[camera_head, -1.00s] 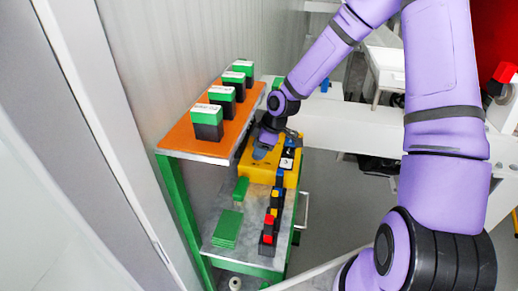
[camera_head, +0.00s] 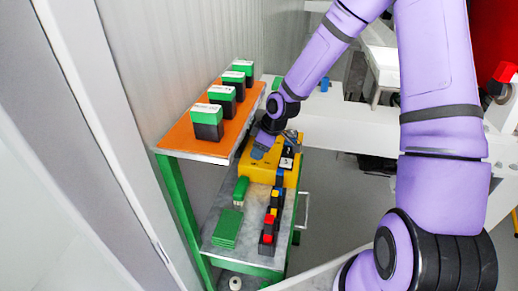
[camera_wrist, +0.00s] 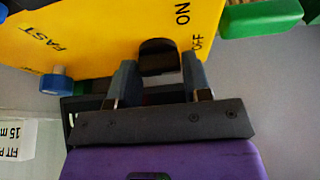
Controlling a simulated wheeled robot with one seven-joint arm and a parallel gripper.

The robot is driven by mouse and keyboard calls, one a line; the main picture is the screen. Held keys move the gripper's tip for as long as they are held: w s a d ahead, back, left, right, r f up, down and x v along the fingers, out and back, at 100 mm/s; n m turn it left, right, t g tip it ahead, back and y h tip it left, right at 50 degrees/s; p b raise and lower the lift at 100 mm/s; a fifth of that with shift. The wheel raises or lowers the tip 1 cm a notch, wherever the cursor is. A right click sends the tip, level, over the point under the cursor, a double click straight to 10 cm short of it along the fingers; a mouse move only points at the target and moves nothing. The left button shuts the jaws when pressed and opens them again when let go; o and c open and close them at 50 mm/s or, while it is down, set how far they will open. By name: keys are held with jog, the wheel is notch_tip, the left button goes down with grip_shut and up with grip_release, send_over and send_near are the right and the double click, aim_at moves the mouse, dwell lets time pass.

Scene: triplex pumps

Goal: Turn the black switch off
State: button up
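The black switch (camera_wrist: 158,52) is on the yellow box, beside the printed words ON and OFF, in the wrist view. My gripper (camera_wrist: 158,68) is open, with its two grey fingers apart, one on each side of the switch. Whether either finger touches the switch cannot be told. In the head view the yellow box (camera_head: 262,172) stands on the cart's lower shelf, and my gripper (camera_head: 259,152) is at its upper left part. The switch is hidden there.
An orange shelf (camera_head: 196,146) with several green-and-black blocks is close to the left of my gripper. A row of coloured blocks (camera_head: 269,222) and green plates (camera_head: 227,229) lie in front of the box. A blue knob (camera_wrist: 57,84) shows at the box's edge.

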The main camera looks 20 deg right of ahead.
jog(key=shift+o, duration=0.4)
jog(key=v, duration=1)
jog(key=shift+r, duration=0.4)
jog(key=shift+d, duration=0.1)
jog(key=shift+s, duration=0.15)
jog(key=s+d+r+m+t+h, duration=0.1)
jog(key=s+r+m, duration=0.4)
jog(key=s+r, duration=0.6)
jog(key=s+d+r+m+t+h, duration=0.1)
jog(key=s+r+m, duration=0.5)
jog(key=s+r, duration=0.6)
jog(key=shift+s+d+t+h, duration=0.4)
jog(key=shift+s+h, duration=0.5)
jog(key=shift+s, duration=1.3)
